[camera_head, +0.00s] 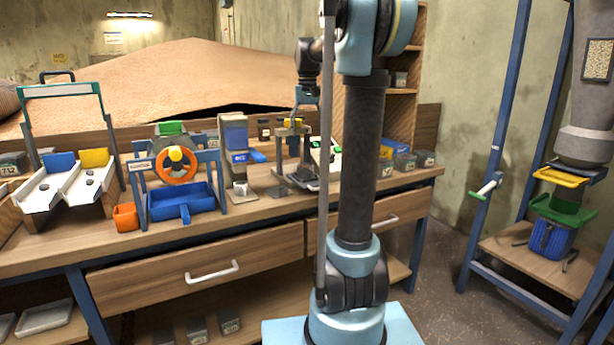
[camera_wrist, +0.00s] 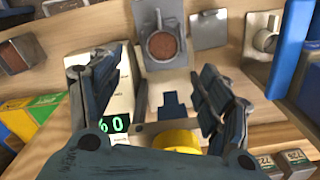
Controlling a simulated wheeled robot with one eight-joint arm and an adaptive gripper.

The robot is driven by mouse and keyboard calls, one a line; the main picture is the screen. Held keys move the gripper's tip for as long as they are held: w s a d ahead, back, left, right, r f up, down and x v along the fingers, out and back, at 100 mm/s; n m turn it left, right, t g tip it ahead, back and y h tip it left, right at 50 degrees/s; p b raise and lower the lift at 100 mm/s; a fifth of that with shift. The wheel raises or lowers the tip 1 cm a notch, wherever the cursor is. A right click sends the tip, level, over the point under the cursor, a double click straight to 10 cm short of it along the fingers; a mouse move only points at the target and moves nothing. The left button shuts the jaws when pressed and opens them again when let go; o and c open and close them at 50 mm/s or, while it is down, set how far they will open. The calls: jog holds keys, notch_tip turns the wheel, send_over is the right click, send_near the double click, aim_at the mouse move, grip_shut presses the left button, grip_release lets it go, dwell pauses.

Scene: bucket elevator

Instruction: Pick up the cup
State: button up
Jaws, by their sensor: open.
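A small metal cup (camera_wrist: 163,45) with brown grainy contents sits on a grey plate (camera_wrist: 145,20) in the upper middle of the wrist view. My gripper (camera_wrist: 150,80) is open, with one finger on each side of a pale device, and nothing is seen between its pads. The cup lies beyond the fingertips, apart from them. A second metal cup (camera_wrist: 265,40) stands at the upper right. In the head view my gripper (camera_head: 306,98) is small, above the back of the bench, and the brown-filled cup is hard to make out there.
A green display (camera_wrist: 112,124) and a yellow part (camera_wrist: 178,142) lie close under the gripper. A blue-framed stand (camera_head: 500,100) is at right.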

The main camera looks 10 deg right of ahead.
aim_at(307, 173)
jog(key=f, duration=1.5)
jog(key=shift+w+a, duration=0.1)
jog(key=shift+a, duration=0.25)
jog(key=shift+c, duration=0.6)
jog(key=c, duration=1.1)
